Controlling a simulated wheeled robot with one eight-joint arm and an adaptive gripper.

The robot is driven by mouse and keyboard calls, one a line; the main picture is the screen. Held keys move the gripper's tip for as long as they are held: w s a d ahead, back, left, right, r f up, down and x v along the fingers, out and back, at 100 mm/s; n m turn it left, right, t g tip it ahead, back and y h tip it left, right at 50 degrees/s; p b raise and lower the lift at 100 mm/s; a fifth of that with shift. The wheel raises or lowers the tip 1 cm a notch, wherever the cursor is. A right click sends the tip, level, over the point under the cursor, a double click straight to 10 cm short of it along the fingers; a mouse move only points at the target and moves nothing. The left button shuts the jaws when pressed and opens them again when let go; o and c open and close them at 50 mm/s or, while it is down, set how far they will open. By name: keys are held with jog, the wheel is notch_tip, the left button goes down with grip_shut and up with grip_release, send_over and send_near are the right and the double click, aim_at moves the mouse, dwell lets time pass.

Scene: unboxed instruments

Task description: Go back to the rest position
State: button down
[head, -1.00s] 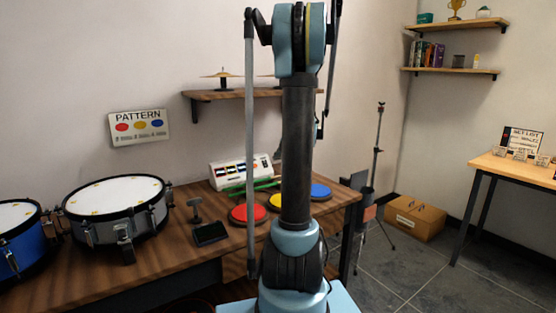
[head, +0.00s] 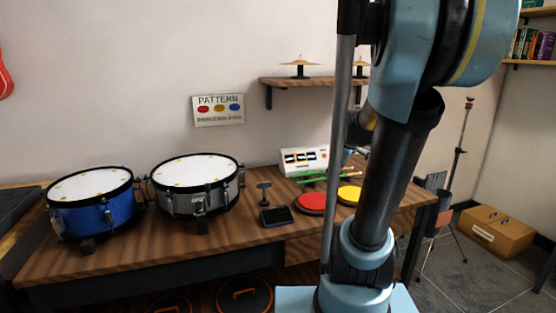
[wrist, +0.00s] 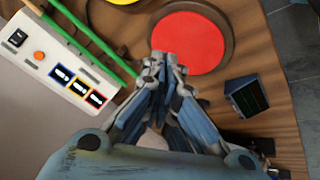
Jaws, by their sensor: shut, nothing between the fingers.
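My gripper (wrist: 165,62) shows in the wrist view, its fingers closed together with nothing between them. It hangs over the wooden table (head: 130,247), with its tips overlapping the near edge of the red pad (wrist: 190,43) in that view. I cannot tell the height of the gap. In the head view my raised arm stands in front of the table's right part and hides most of the gripper.
On the table are a blue drum (head: 92,212), a grey drum (head: 200,190), a small dark stand (head: 276,215), a white box (head: 304,160), green sticks (head: 318,177) and a yellow pad (head: 349,194). A tripod stand (head: 455,185) and a cardboard box (head: 495,232) are on the floor to the right.

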jog(key=s+f+m+g, duration=0.1)
jog(key=s+f+m, duration=0.2)
jog(key=s, duration=0.4)
jog(key=s+f+m+g+h, duration=0.1)
jog(key=s+f+m, duration=0.2)
jog(key=s, duration=0.4)
jog(key=s+a+f+m+h, duration=0.1)
jog(key=s+f+m, duration=0.2)
jog(key=s+m, duration=0.2)
jog(key=shift+s+g, duration=0.4)
jog(key=shift+s, duration=0.75)
jog(key=shift+w+f, duration=0.25)
jog(key=shift+w, duration=0.25)
